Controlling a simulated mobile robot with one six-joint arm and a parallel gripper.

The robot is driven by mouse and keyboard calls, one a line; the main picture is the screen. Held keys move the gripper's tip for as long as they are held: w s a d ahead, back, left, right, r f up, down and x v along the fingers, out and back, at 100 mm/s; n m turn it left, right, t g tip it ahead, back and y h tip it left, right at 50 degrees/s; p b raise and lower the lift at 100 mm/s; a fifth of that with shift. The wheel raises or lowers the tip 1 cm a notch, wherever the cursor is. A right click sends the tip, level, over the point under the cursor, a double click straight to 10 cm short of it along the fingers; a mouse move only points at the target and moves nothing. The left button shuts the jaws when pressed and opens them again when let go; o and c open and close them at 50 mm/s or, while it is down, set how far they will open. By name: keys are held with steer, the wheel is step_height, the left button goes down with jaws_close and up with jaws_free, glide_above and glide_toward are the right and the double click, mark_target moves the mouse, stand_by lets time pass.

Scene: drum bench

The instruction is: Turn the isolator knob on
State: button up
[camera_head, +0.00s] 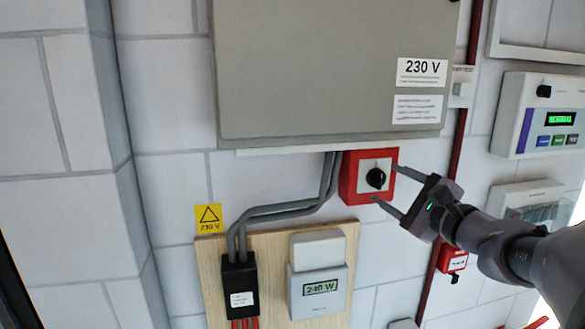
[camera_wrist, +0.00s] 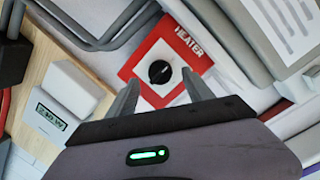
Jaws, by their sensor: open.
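The isolator knob (camera_head: 376,178) is a black rotary knob on a pale plate in a red square box (camera_head: 350,177) on the wall, below the grey cabinet. In the wrist view the knob (camera_wrist: 160,71) shows on the red box (camera_wrist: 136,64) lettered "HEATER", with a light mark across its face. My gripper (camera_head: 384,183) is open, to the right of the box, its two fingers reaching toward the knob, one above and one below it. In the wrist view my gripper (camera_wrist: 160,82) has its fingertips either side of the knob, apart from it. How far they are from it is unclear.
A large grey cabinet (camera_head: 310,70) marked 230 V hangs above. A wooden board (camera_head: 270,255) below carries a meter (camera_head: 318,288) reading 240 W and a black cable box (camera_head: 240,285). Grey cables (camera_head: 270,212) run left of the red box. A control panel (camera_head: 540,115) is at right.

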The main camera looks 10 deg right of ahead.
mark_target(382, 181)
steer(key=shift+w+a+p, duration=0.15)
steer(key=shift+w+a, duration=0.05)
steer(key=shift+w, duration=0.4)
steer(key=shift+w+a+p, duration=0.15)
steer(key=shift+w, duration=0.75)
jaws_close()
